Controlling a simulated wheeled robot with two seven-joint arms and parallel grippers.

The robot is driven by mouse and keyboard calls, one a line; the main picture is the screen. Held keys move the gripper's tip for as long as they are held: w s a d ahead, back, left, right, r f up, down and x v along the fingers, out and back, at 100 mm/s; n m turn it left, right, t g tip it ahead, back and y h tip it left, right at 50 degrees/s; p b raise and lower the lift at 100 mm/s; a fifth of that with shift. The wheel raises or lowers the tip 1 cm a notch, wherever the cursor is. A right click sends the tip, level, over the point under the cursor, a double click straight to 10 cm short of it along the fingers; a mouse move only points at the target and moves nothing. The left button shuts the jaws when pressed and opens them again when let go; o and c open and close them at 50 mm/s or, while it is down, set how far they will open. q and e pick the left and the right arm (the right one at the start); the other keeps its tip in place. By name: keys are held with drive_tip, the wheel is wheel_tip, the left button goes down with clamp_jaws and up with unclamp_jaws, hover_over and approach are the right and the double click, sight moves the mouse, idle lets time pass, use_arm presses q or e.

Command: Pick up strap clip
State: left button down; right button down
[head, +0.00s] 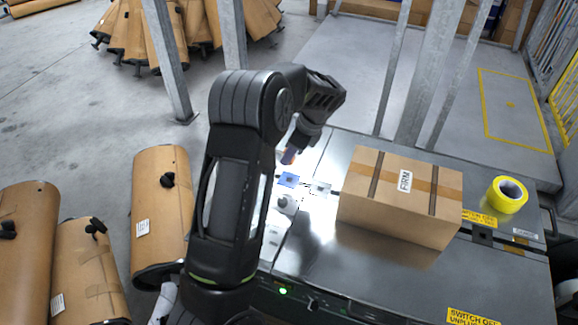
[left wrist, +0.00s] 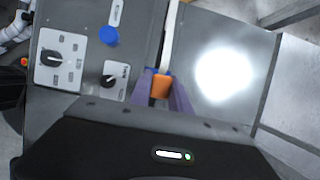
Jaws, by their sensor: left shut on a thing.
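My left gripper (head: 289,156) hangs over the steel machine top, left of the cardboard box. In the left wrist view its two purple fingers (left wrist: 164,92) are closed on a small orange piece (left wrist: 160,86), which I take to be the strap clip. Bits of blue show at the fingertips beside it. In the head view the clip is too small to make out. Whether it touches the surface below cannot be told. My right gripper is in neither view.
A strapped cardboard box (head: 400,196) stands on the machine top (head: 340,262), with a yellow tape roll (head: 507,195) to its right. A control panel with a knob (left wrist: 109,81) and a blue button (left wrist: 108,36) lies beside the gripper.

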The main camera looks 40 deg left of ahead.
use_arm(q)
wheel_tip(320, 180, up, 2)
drive_tip(key=shift+r, duration=0.1)
idle(0.6)
